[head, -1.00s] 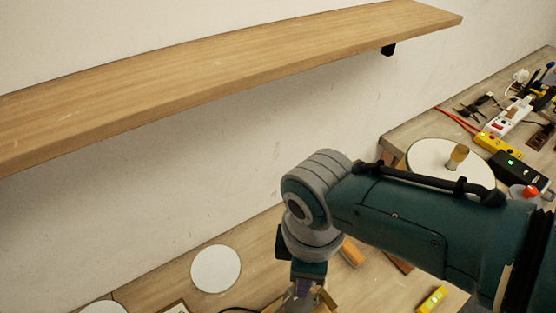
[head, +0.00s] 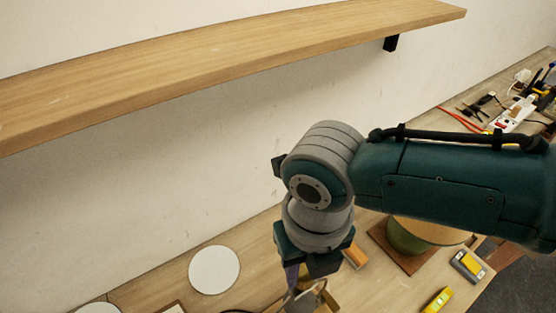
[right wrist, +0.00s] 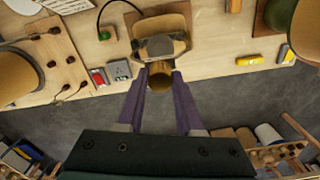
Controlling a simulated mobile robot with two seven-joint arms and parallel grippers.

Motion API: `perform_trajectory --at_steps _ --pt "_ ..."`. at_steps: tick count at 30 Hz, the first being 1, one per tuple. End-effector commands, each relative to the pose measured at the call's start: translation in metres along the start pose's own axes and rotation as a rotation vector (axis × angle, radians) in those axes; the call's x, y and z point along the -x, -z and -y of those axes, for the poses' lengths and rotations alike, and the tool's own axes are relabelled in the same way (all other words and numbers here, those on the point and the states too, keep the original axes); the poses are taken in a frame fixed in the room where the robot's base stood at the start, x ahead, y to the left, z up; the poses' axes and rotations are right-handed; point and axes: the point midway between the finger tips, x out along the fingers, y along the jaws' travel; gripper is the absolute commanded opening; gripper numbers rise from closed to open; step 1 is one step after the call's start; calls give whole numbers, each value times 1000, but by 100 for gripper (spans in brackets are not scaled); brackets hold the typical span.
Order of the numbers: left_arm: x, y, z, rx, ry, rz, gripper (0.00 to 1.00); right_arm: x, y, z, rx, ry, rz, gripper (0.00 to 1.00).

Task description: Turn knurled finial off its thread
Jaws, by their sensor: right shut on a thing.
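In the right wrist view the knurled finial (right wrist: 160,82) is a small brass-coloured round piece between the two purple fingers. My right gripper (right wrist: 160,75) is shut on it. Just beyond is a pale metal frame (right wrist: 158,47) with a wooden block (right wrist: 165,22) behind it, at the table edge. I cannot tell whether the finial still touches its thread. In the head view my right gripper (head: 303,292) points down at the bottom of the picture, and its wrist hides most of the held piece. My left gripper is not in view.
A wooden shelf (head: 230,60) runs along the wall above. A white disc (head: 214,270) lies left of the gripper. A green round piece (head: 404,236) on a brown board stands under my right forearm. A yellow level (head: 437,300) lies near the front edge.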

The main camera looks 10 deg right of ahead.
Motion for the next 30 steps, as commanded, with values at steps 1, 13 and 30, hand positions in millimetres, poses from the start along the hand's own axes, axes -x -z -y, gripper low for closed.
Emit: perform_trajectory --at_steps 1,13,30 --pt "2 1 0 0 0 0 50 2 0 0 0 0 0 0" --pt "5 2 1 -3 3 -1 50 6 0 0 -1 1 1 0" --pt "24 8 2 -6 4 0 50 28 0 0 -1 1 1 0"
